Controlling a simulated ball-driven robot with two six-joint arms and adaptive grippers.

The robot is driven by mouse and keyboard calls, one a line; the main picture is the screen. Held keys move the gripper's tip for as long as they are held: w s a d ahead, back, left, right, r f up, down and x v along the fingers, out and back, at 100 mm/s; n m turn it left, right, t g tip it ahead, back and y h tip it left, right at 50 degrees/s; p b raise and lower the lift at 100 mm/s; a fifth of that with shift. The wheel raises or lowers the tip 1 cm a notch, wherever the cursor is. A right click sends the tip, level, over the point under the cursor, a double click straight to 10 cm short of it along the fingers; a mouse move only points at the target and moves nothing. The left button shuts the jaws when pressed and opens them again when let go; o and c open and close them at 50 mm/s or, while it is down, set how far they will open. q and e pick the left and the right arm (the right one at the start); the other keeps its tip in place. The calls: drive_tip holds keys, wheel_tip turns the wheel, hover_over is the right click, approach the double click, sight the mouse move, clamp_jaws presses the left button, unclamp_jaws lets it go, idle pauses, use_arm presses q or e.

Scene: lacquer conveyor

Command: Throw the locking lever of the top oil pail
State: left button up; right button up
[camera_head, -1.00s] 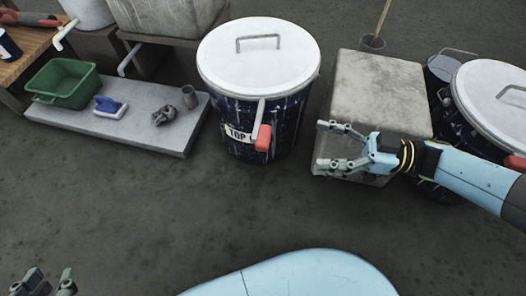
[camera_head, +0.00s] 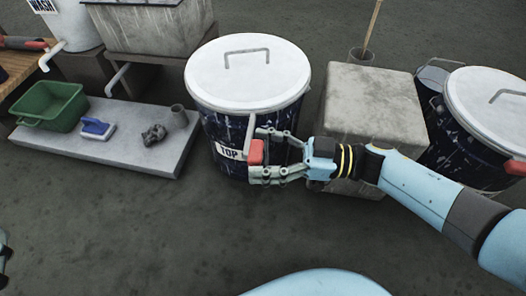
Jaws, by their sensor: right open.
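The top oil pail (camera_head: 215,128) is a dark, pale-streaked drum with a white lid (camera_head: 248,75) and a label reading "TOP". Its locking lever (camera_head: 255,152) hangs down the front and ends in a red grip. My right gripper (camera_head: 262,157) is open at the pail's front, its fingertips at the red grip, one finger above and one below. The upper finger partly covers the lever's arm, and I cannot tell whether the fingers touch it. My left gripper (camera_head: 3,262) barely shows at the left edge.
A concrete block (camera_head: 372,100) stands right of the pail, under my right forearm. A second lidded pail (camera_head: 480,140) with a red grip is at the far right.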

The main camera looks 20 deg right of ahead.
drive_tip(key=shift+a, duration=0.1)
clamp_jaws()
idle(0.6)
